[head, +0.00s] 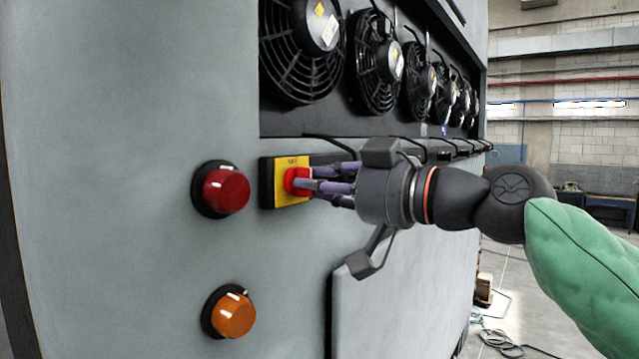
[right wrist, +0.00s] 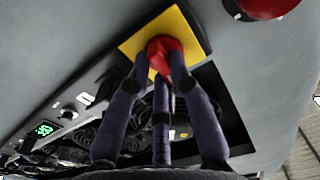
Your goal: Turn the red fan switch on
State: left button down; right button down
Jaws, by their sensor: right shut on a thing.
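The red fan switch (head: 297,180) is a red knob on a yellow plate (head: 289,201) with a black box behind it, fixed to the grey panel. In the right wrist view the red knob (right wrist: 163,52) sits on the yellow plate (right wrist: 189,22). My right gripper (head: 312,181) reaches in from the right and is shut on the knob. In the right wrist view its purple fingers (right wrist: 163,72) close around the knob and hide part of it. The knob's turn position cannot be read clearly. My left gripper is not in view.
A red lamp (head: 226,190) is left of the switch, and an orange lamp (head: 233,314) is lower down. Several black fans (head: 379,63) line the recess above. Free floor with cables (head: 505,340) lies at the lower right.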

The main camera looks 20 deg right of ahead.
jog(key=shift+s+a+f+m+p, duration=0.1)
jog(key=shift+m+p, duration=1.05)
jog(key=shift+m, duration=3.15)
jog(key=shift+s+a+f+m+p, duration=0.1)
jog(key=shift+m+p, duration=1.05)
jog(key=shift+m, duration=3.15)
jog(key=c, duration=1.1)
grip_release()
jog(key=shift+w, duration=0.1)
jog(key=v, duration=1.2)
